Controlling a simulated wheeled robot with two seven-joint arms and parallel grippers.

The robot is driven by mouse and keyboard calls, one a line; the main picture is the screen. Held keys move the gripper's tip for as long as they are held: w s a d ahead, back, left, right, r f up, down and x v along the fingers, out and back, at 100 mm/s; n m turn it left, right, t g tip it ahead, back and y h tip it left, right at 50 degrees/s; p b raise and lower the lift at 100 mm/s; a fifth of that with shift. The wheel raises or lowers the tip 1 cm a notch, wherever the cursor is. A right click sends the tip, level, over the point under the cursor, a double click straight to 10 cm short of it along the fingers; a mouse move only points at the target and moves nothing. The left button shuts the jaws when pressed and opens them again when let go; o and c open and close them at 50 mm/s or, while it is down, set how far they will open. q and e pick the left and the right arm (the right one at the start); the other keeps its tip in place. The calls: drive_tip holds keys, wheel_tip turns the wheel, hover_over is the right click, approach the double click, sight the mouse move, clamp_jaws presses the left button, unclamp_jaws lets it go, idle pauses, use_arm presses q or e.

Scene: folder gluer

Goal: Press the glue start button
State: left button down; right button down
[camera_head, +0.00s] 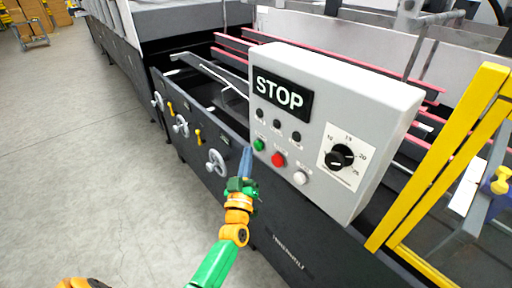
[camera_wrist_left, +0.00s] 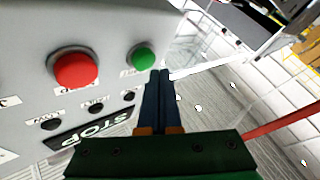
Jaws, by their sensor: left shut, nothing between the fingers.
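A grey control box (camera_head: 355,92) carries a STOP sign and a row of buttons. The green button (camera_head: 259,144) is at the row's left end, with a red button (camera_head: 278,160) and a white button (camera_head: 300,178) to its right. My left gripper (camera_head: 246,152) is shut and empty, its blue-grey fingertips just left of the green button in the head view. In the left wrist view the green button (camera_wrist_left: 143,57) lies just beyond the fingertips (camera_wrist_left: 159,74), and the red button (camera_wrist_left: 75,69) is to its left. I cannot tell whether the fingertips touch the box.
A black dial (camera_head: 339,157) sits right of the buttons. A yellow guard frame (camera_head: 440,150) stands at the right. Several handwheels (camera_head: 216,162) line the dark machine side. The grey floor (camera_head: 80,150) at left is clear.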

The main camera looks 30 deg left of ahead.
use_arm(q)
drive_tip(key=shift+w+d, duration=0.1)
drive_tip(key=shift+w, duration=0.15)
